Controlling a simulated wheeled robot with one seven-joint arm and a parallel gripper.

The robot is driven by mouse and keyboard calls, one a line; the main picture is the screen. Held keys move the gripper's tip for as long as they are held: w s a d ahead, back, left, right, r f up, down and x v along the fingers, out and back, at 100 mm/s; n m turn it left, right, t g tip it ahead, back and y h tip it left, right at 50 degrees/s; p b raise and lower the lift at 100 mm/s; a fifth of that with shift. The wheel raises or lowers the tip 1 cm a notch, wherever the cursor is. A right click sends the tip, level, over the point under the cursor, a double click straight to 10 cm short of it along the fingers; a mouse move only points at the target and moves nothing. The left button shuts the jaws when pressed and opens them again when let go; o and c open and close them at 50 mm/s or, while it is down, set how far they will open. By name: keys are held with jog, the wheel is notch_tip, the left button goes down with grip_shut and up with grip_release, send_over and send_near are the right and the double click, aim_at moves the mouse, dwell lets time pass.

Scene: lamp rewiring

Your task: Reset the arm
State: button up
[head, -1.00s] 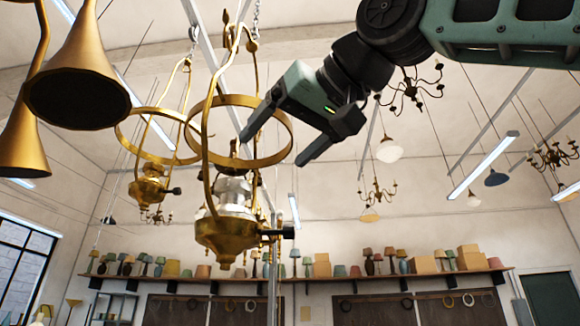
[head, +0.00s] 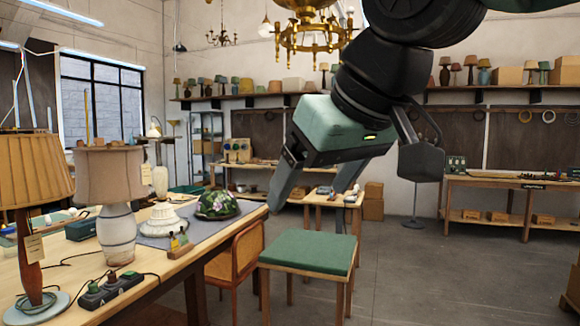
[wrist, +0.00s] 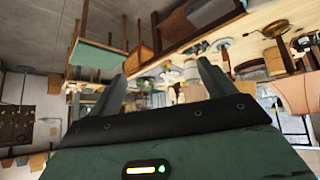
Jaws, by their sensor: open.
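My gripper (head: 312,198) hangs in the upper middle of the head view, fingers pointing down. Its two fingers are apart with nothing between them. The arm reaches in from the top right of the head view.
A workbench (head: 165,285) on the left holds lamps with fabric shades (head: 108,175), a power strip (head: 110,290) and a stained-glass shade (head: 216,204). A brass chandelier (head: 305,38) hangs behind the arm. The floor (head: 440,270) at right is clear.

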jog(key=s+d+f+g+h, duration=0.1)
jog(key=s+f, duration=0.4)
jog(key=f, duration=0.5)
jog(key=s+d+f+g+h+b, duration=0.1)
jog(key=s+d+f+g, duration=0.2)
jog(key=f, duration=0.7)
jog(key=s+d+f+g+h+b, duration=0.1)
jog(key=s+d+f+g, duration=0.1)
jog(key=s+d+f, duration=0.5)
notch_tip(320, 180, down, 4)
jog(key=shift+r+g+h, duration=0.15)
jog(key=shift+g+h, duration=0.15)
jog(key=shift+w, duration=0.1)
